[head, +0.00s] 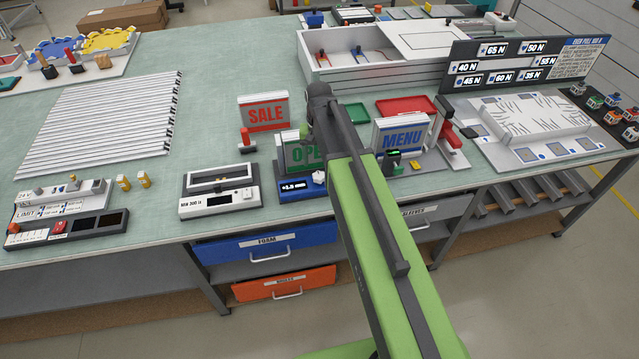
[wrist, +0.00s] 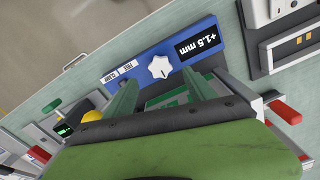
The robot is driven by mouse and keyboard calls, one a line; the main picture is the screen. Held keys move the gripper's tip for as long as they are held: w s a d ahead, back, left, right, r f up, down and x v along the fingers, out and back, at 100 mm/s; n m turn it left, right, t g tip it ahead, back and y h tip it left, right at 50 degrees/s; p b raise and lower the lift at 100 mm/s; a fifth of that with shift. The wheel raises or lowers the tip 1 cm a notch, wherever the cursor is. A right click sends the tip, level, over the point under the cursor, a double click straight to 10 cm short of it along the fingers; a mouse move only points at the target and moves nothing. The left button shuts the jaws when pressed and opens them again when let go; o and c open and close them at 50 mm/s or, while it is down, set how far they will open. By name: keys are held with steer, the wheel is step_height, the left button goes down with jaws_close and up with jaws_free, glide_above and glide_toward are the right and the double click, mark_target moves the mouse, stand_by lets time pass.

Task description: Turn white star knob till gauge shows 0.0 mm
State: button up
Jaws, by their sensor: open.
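The white star knob (wrist: 160,67) sits on a blue panel (wrist: 140,62) in the wrist view, beside a dark gauge display (wrist: 200,45) reading +1.5 mm. In the head view the knob (head: 319,178) and the display (head: 293,187) show at the front of the bench, just left of my arm. My gripper (wrist: 162,90) is open and empty. In the wrist view its two green fingers point toward the panel, one on either side of the knob's line. The knob appears clear of the fingers; the exact gap cannot be told.
A green OPEN sign (head: 300,152) stands behind the gauge, partly covered by my arm. A SALE sign (head: 265,112) is behind it and a MENU sign (head: 401,133) to the right. A scale-like device (head: 220,190) sits to the left.

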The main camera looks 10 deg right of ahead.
mark_target(319, 176)
step_height(319, 176, down, 7)
steer(key=b, duration=0.5)
steer(key=shift+r, duration=0.2)
steer(key=shift+c, duration=0.4)
steer(key=c, duration=1.2)
steer(key=shift+d, duration=0.1)
steer(key=shift+c, duration=0.4)
